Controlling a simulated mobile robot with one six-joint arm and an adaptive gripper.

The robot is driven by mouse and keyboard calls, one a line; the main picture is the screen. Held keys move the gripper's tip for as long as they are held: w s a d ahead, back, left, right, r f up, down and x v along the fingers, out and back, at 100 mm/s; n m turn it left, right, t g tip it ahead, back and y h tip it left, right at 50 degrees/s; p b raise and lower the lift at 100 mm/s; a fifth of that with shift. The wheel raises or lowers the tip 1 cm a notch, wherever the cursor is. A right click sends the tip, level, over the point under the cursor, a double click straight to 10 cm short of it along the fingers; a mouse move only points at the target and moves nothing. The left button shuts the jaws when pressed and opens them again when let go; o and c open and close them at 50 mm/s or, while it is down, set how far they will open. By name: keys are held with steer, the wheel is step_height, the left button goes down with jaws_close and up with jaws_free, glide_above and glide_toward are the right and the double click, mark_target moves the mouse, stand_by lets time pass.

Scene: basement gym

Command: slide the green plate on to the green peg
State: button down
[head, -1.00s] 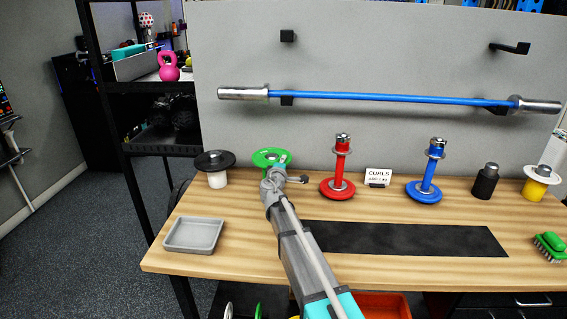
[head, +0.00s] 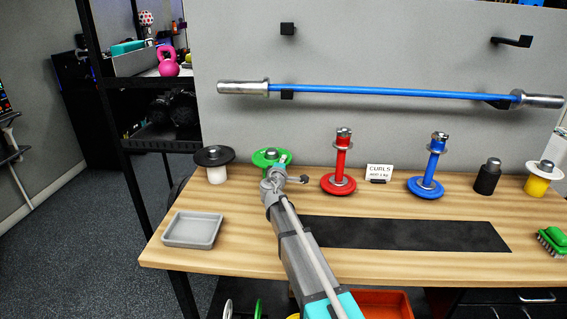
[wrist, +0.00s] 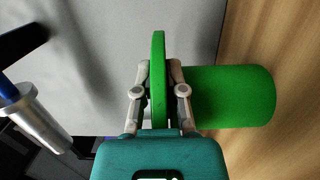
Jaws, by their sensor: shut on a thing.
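The green plate (head: 259,159) is at the back left of the table, and my gripper (head: 281,163) reaches it from the front. In the wrist view, my gripper (wrist: 160,95) is shut on the green plate (wrist: 158,70), which shows edge-on between the two fingers. A green cylinder (wrist: 235,97), the body of the green peg, is on the table side of the plate, its near end partly hidden by a finger. In the head view a small knob (head: 271,151) shows at the plate's middle. I cannot tell whether the plate rests fully on the cylinder.
A black plate (head: 226,154) on a white stand is close on the left. A red stand (head: 340,160) is to the right, then a card, a blue stand (head: 433,165), a black stand and a yellow one. A grey tray (head: 193,241) lies at front left.

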stand_by(0.4)
steer(key=c, duration=0.6)
jaws_free()
steer(key=shift+s, duration=0.1)
steer(key=s, duration=0.4)
steer(key=s+a, duration=0.1)
steer(key=s, duration=0.3)
steer(key=s+a, duration=0.1)
steer(key=s, duration=0.2)
steer(key=shift+s, duration=0.4)
